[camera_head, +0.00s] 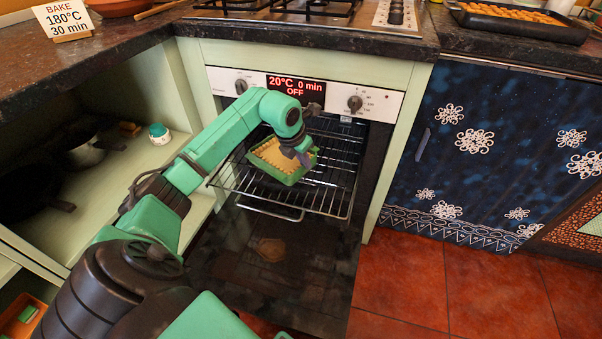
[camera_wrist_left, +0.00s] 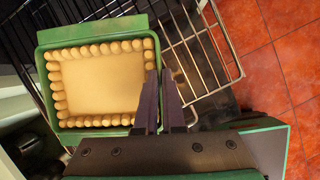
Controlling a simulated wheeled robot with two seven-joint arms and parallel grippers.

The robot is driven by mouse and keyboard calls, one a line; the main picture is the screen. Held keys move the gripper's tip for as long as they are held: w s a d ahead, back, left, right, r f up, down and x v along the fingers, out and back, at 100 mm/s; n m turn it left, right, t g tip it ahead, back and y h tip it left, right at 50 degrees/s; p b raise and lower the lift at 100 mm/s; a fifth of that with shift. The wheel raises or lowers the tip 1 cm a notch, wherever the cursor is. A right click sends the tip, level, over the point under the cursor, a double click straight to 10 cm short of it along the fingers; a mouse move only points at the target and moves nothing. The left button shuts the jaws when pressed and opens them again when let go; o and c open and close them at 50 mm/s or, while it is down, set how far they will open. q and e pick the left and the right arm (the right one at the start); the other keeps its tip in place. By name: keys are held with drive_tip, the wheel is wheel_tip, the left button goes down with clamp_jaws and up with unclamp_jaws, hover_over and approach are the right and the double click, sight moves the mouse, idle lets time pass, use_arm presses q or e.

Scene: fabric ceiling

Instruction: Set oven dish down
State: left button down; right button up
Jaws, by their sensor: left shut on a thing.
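The oven dish (camera_head: 284,170) is a green rectangular dish with a pale yellow filling edged by small round balls. In the head view it is at the pulled-out oven rack (camera_head: 325,190), over its middle; whether it touches the wires I cannot tell. In the left wrist view the dish (camera_wrist_left: 100,82) fills the left half, with the rack wires (camera_wrist_left: 205,50) below and beside it. My left gripper (camera_head: 304,158) is shut on the dish's right wall, and its two dark fingers (camera_wrist_left: 160,95) straddle that rim in the wrist view. My right gripper is not in view.
The oven door (camera_head: 270,265) hangs open below the rack. The oven display (camera_head: 296,85) reads 20°C, 0 min, OFF. A sign (camera_head: 63,20) on the counter reads BAKE 180°C 30 min. A tray of brown pieces (camera_head: 515,18) stands on the right counter. A small jar (camera_head: 159,134) sits on the left shelf.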

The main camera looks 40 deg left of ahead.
sight(303, 170)
use_arm(q)
wheel_tip(303, 170, down, 5)
drive_tip(key=shift+f+b, duration=0.15)
drive_tip(key=shift+b, duration=0.3)
drive_tip(key=c, duration=1)
unclamp_jaws()
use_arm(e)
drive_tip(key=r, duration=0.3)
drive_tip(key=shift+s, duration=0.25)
use_arm(q)
drive_tip(key=p+v, duration=0.2)
drive_tip(key=v, duration=1)
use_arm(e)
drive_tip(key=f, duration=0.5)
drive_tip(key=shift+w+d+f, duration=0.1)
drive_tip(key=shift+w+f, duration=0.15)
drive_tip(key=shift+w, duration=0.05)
